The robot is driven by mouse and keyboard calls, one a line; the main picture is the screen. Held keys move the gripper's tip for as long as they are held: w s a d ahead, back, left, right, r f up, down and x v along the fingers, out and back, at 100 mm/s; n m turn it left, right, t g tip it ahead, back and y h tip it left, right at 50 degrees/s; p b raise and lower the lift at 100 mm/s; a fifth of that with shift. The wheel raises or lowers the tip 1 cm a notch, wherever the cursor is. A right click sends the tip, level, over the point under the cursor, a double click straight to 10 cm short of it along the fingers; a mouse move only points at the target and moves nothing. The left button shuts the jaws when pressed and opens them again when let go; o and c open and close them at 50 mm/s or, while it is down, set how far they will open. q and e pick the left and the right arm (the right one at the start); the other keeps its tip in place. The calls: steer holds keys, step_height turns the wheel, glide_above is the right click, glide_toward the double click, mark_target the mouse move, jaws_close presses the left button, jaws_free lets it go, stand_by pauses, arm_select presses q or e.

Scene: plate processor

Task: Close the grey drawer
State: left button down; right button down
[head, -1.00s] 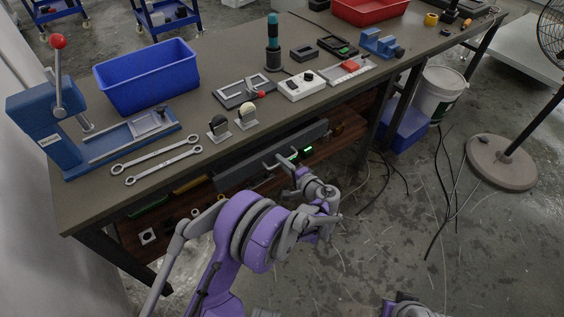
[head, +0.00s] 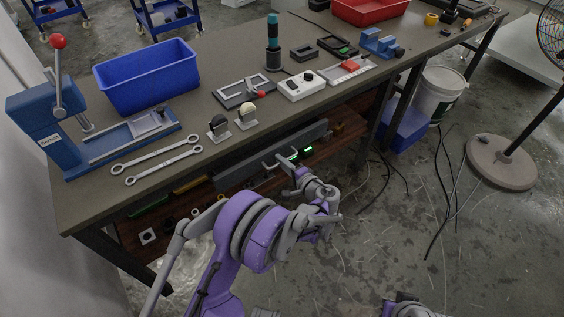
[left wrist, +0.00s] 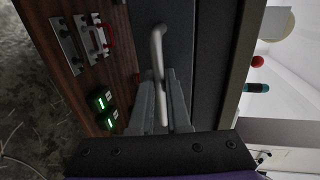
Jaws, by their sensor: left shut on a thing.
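The grey drawer (head: 238,176) is under the workbench, its long dark front panel below the tabletop edge. In the head view, I cannot tell how far it stands out. Its light bar handle (head: 267,163) is on the front and shows large in the left wrist view (left wrist: 156,45). My left gripper (head: 288,169) is at the handle. In the left wrist view, its two fingers (left wrist: 162,100) lie on either side of the bar, shut on it. Only a small part of my right arm shows at the bottom edge; its gripper is out of sight.
The workbench (head: 215,150) holds a blue bin (head: 150,85), a blue lever press (head: 40,125), two wrenches (head: 160,160) and several small parts. A wooden shelf (head: 185,203) is below. A white bucket (head: 438,95) and floor cables are at the right.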

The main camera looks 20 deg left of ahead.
mark_target(274, 154)
arm_select(q)
steer(key=x, duration=0.2)
steer(key=r+x, duration=0.1)
steer(key=x, duration=0.1)
steer(key=shift+w+a, duration=0.2)
steer(key=shift+a, duration=0.05)
steer(key=c, duration=1.2)
jaws_free()
steer(key=shift+o, duration=0.2)
steer(key=p+v, duration=0.1)
steer(key=v, duration=1)
steer(key=shift+f, duration=0.1)
